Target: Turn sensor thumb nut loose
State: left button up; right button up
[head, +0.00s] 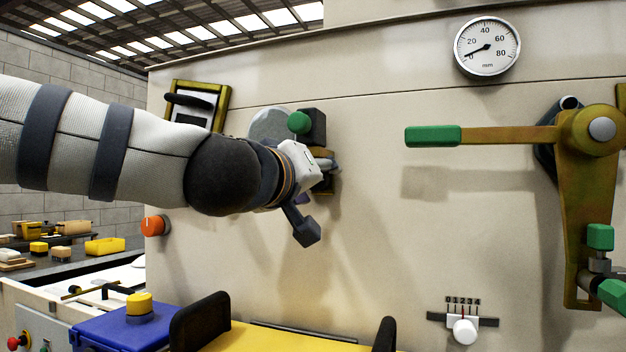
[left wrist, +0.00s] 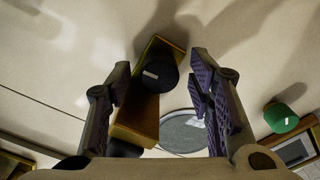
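In the left wrist view a dark round knob with a small white mark (left wrist: 160,73), which looks like the thumb nut, sits on a brass-coloured block (left wrist: 137,118). My left gripper (left wrist: 160,70) is open, with one finger on each side of the knob and gaps showing on both sides. I cannot tell how deep the fingers reach. In the head view my left gripper (head: 309,180) is at the panel by the brass block (head: 324,180), its fingers spread up and down; the knob is hidden there. My right gripper is not in view.
A green knob (head: 299,122) is close to the upper finger, and a grey disc (head: 268,122) is behind the gripper. A brass lever with a green handle (head: 433,136) sticks out on the right. A dial gauge (head: 487,47) is above.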

pick_arm(q)
jog(key=shift+s, duration=0.1)
jog(key=v, duration=1.2)
